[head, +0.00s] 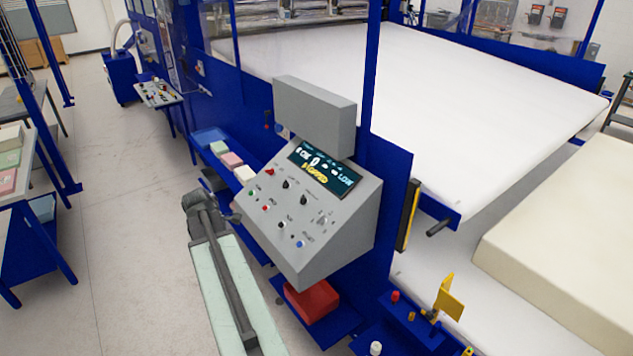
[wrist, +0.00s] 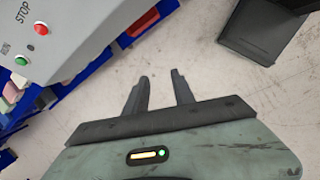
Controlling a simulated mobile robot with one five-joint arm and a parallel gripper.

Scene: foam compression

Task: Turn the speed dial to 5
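The grey control console (head: 345,225) stands at the centre of the head view with a sloped panel. A small knob with marks around it (head: 323,220) sits at the panel's right side; it may be the speed dial, but its label and setting are too small to read. Dark knobs (head: 287,184) sit further left. My gripper (wrist: 160,76) is open and empty in the wrist view, its two fingers apart over bare floor. The console's corner with a red button (wrist: 41,28) and green button (wrist: 21,60) is to its upper left, apart from the fingers.
A lit display (head: 325,168) is above the knobs. A red emergency button (head: 269,170) is at the panel's upper left. Coloured foam blocks (head: 231,160) lie on a blue shelf behind the console. A white conveyor bed (head: 430,100) fills the right. Open floor (head: 120,250) lies left.

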